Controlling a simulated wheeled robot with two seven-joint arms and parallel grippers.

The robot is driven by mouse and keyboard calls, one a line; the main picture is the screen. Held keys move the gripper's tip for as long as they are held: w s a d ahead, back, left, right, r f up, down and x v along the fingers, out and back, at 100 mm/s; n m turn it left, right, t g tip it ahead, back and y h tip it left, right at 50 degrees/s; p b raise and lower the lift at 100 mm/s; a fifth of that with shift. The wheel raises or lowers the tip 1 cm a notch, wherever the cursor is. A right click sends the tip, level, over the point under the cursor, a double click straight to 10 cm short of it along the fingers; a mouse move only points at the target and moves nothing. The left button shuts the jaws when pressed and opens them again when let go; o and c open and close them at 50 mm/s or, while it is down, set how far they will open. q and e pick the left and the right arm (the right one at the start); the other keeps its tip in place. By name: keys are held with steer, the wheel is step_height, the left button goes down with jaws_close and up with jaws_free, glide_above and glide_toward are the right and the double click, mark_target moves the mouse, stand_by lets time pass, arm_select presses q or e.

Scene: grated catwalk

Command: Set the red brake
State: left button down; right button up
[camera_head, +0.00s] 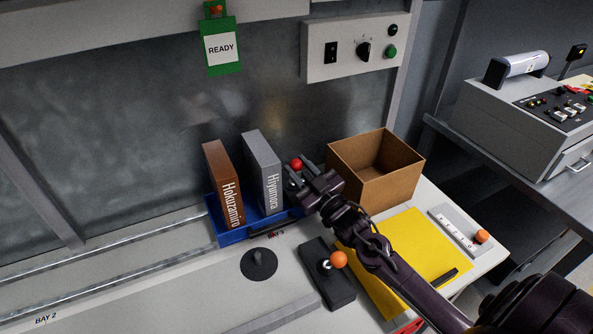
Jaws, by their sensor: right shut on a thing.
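A red ball knob (296,163), which looks like the top of the red brake, shows at the back of the table between the grey binder and the cardboard box. My right gripper (298,174) reaches in from the lower right and is shut at this knob, its fingers on or just below it. The lever's shaft and base are hidden behind the fingers and the blue tray, so its tilt cannot be told. My left gripper is not in view.
A blue tray (231,236) holds a brown binder (224,187) and a grey binder (263,172). An open cardboard box (385,185) stands right of my gripper. In front are a black-based lever with an orange knob (338,259), a black disc (258,263) and a yellow sheet (422,245).

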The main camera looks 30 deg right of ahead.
steer(key=shift+s+f, duration=0.45)
steer(key=shift+s, duration=0.1)
steer(key=shift+s+f, duration=0.1)
steer(key=shift+s+a+f, duration=0.1)
steer(key=o, duration=0.9)
steer(key=shift+o, duration=0.2)
